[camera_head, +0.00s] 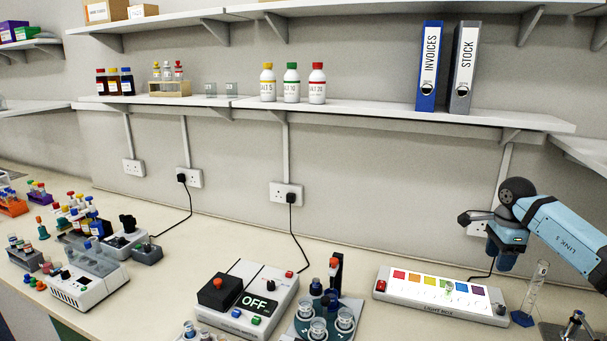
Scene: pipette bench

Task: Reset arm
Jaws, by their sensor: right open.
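My right arm, blue and black, comes in from the right edge and reaches over the right part of the bench. My right gripper (498,244) is at its end, dark and seen small, raised in front of the wall. It is open, and I see nothing held in it. It is above the light box (440,301), near that box's right end, and apart from it. A clear measuring cylinder (537,287) stands on the bench just right of and below the gripper. My left gripper is not in view.
A white device reading OFF (257,301) and a holder with several clear vessels (303,330) stand at the front middle. Racks and tubes crowd the left. A shelf (380,112) with bottles and two binders (463,68) runs above. Bare bench (345,263) lies behind the light box.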

